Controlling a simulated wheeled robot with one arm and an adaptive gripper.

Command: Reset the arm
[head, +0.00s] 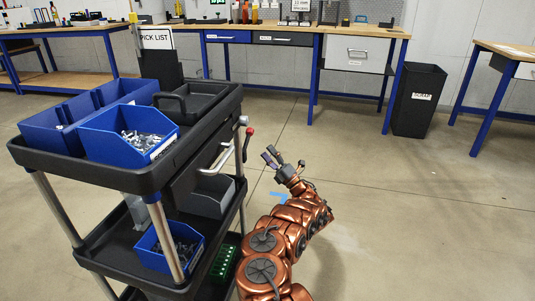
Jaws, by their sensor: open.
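My copper-coloured arm rises from the bottom of the head view, to the right of the cart. My gripper (283,160) is at its far end, with the fingers spread apart and nothing between them. It is in front of open floor, to the right of the cart's handle side, and appears clear of the cart.
Workbenches (290,30) line the back wall. A black waste bin (418,100) stands at right. The floor at right is clear.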

